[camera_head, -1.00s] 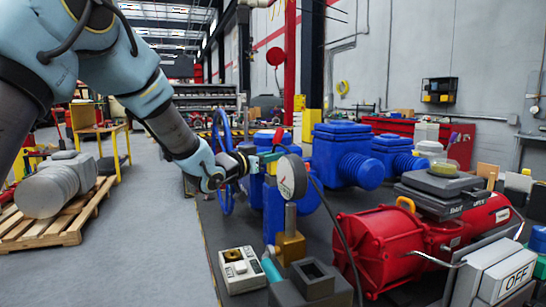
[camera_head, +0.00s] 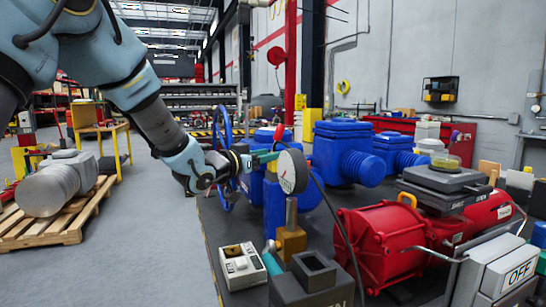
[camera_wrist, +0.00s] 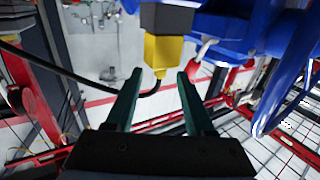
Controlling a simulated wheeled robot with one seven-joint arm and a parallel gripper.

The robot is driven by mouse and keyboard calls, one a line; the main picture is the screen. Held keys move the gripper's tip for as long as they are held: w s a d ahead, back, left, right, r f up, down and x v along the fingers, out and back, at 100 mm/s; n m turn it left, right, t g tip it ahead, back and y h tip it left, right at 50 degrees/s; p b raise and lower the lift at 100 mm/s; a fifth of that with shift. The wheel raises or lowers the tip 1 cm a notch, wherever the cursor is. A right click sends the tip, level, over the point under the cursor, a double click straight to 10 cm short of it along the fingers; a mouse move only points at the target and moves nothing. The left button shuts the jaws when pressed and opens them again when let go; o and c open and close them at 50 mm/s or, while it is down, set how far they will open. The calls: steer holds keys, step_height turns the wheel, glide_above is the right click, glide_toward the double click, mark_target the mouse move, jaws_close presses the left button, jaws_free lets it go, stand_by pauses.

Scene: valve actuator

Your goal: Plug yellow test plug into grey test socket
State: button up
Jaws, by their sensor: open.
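In the wrist view, a yellow plug (camera_wrist: 157,52) with a dark upper body hangs just ahead of my gripper (camera_wrist: 160,76). The fingers are apart, with no visible contact. In the head view, my gripper (camera_head: 267,155) points right, behind the round gauge (camera_head: 291,171); I cannot make out the plug there. A grey block with a square opening (camera_head: 314,272) stands at the front, and may be the test socket; I cannot tell for sure.
A white box (camera_head: 242,267) with buttons stands left of the grey block. Blue valve bodies (camera_head: 342,153), a red actuator (camera_head: 382,243) and an OFF box (camera_head: 495,273) crowd the bench. A black cable runs down past the gauge. Floor at left is clear up to a pallet (camera_head: 50,232).

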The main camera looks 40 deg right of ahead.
steer(key=s+a+b, duration=0.1)
steer(key=a, duration=0.7)
steer(key=shift+b, duration=0.3)
steer(key=w+a+f+n+t+y+p, duration=0.1)
steer(key=w+a+f+n+t+y, duration=0.15)
steer(key=w+a+f+y, duration=0.4)
steer(key=w+a+f+n+t+y, duration=0.1)
steer(key=w+a+n+t, duration=0.15)
steer(key=a, duration=0.65)
steer(key=w+a+f+n+t+y+p, duration=0.1)
steer(key=w+a+f+n+y, duration=0.2)
steer(key=w+a, duration=0.35)
steer(key=s+a+f+n+g+y, duration=0.1)
steer(key=s+a+f+n+y, duration=0.15)
steer(key=a, duration=0.65)
steer(key=s+a+f+n+g+y, duration=0.2)
steer(key=s+a+f+y, duration=0.15)
steer(key=a, duration=0.55)
steer(key=s+a+f+n+g+y, duration=0.1)
steer(key=s+a+f+n+g, duration=0.1)
steer(key=s+a, duration=0.6)
steer(key=s+n+g+p, duration=0.1)
steer(key=s+g, duration=0.1)
steer(key=shift+s+a+f, duration=0.2)
steer(key=shift+s+f, duration=0.1)
